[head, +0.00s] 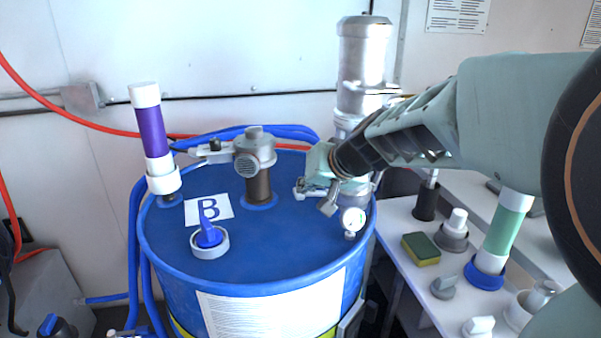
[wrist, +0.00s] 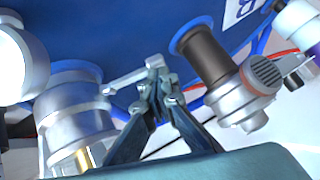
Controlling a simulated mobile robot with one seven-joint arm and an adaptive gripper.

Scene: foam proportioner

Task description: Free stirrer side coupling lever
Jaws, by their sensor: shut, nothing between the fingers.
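A blue drum (head: 290,235) carries a tall silver stirrer (head: 362,75) at the back right of its lid. In the wrist view the silver stirrer coupling (wrist: 75,105) is at the left. A light grey coupling lever (wrist: 130,82) sticks out from it to the right. My gripper (wrist: 158,84) is shut and empty, with its fingertips at the lever's free end. I cannot tell whether they touch it. In the head view my gripper (head: 329,200) is low over the lid in front of the stirrer and hides most of the coupling.
A brown pump fitting with a grey head (head: 255,165) stands left of my gripper. A pressure gauge (head: 352,220) is close by at the right. A purple tube (head: 150,130) and a blue-handled cap (head: 209,240) are farther left. A white side table (head: 408,232) holds several parts.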

